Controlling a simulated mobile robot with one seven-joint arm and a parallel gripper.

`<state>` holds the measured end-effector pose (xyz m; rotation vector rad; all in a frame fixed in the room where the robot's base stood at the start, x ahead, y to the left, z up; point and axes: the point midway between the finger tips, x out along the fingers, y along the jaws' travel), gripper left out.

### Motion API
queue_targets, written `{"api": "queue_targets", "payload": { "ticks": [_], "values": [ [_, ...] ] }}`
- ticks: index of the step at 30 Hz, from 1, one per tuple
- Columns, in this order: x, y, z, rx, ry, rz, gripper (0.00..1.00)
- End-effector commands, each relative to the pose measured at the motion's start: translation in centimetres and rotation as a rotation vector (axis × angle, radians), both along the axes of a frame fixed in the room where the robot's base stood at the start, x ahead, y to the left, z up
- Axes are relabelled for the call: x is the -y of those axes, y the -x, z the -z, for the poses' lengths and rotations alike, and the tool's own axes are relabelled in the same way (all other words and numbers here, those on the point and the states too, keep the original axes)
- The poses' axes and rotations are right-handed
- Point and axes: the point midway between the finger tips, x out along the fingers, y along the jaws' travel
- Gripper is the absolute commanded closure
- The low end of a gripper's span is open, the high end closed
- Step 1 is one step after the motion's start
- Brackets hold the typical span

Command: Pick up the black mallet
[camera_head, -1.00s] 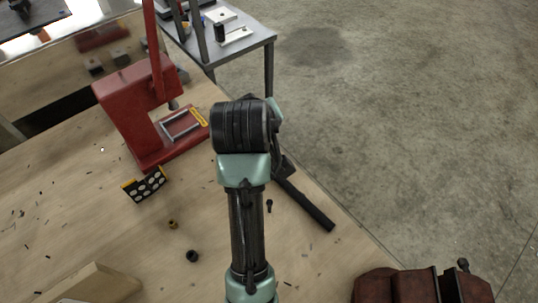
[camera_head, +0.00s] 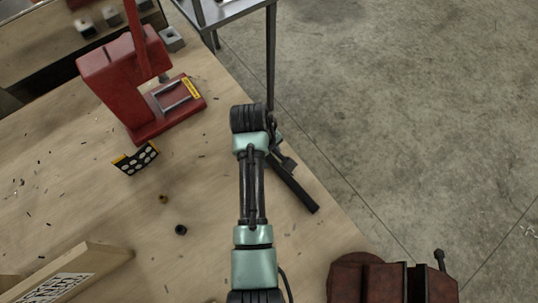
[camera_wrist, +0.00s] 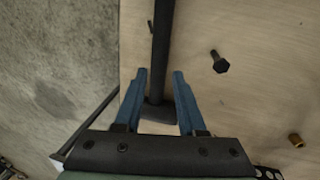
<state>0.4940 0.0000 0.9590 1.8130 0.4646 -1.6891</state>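The black mallet lies on the wooden bench near its right edge. Its handle (camera_head: 297,190) slants down and right in the head view, and its head is partly hidden by my arm. In the wrist view the handle (camera_wrist: 162,45) runs up from the mallet head (camera_wrist: 158,112). My gripper (camera_wrist: 160,73) is open, with one blue finger on each side of the mallet in that view. Gaps show between fingers and handle; the height above the bench cannot be told. In the head view my arm mostly hides the gripper.
A black bolt (camera_wrist: 219,62) and a brass piece (camera_wrist: 296,140) lie on the bench beside the mallet. A red press (camera_head: 130,75) stands at the back left, and a dark red vise (camera_head: 390,283) at the lower right. Concrete floor lies beyond the bench edge.

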Motion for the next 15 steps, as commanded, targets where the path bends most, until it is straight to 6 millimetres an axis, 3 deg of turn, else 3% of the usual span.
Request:
{"api": "queue_targets", "payload": {
  "ticks": [9,15],
  "values": [
    [0.4,-0.7,3.6,-0.002,0.0,0.0,0.61],
    [0.5,-0.9,4.4,0.0,0.0,0.0,0.61]
  ]
}}
